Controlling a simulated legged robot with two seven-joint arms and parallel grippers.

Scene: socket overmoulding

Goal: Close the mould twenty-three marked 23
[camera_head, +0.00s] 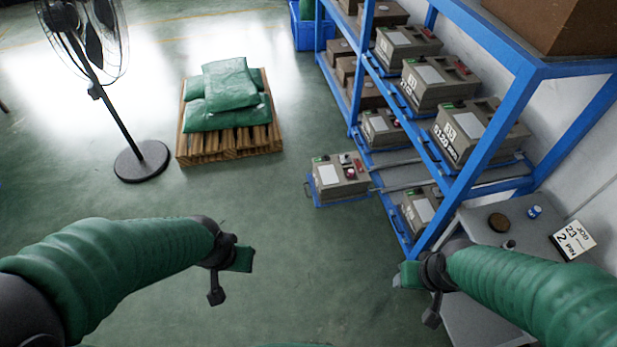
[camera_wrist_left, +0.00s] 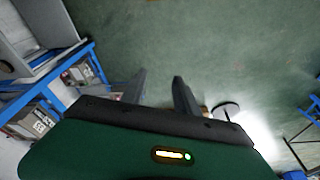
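A grey-brown mould (camera_head: 341,178) sits on a blue tray slid out from the low shelf level into the aisle. A pale plate and small red and dark parts show on its top; I cannot read a number on it. Other similar moulds stay on the rack. My left gripper (camera_head: 226,278) is over open floor, left of the slid-out mould and apart from it. In the left wrist view its two fingers (camera_wrist_left: 160,92) are spread with nothing between them. My right gripper (camera_head: 418,292) is near the rack's front lower end, touching no mould; its fingers are not clear.
The blue rack (camera_head: 475,165) stands at the right. A grey table (camera_head: 480,222) beside it bears a round brown item, a small blue item and a job card (camera_head: 573,240) reading 23. A pallet (camera_head: 230,150) with green bags and a fan (camera_head: 142,160) stand left. The middle floor is clear.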

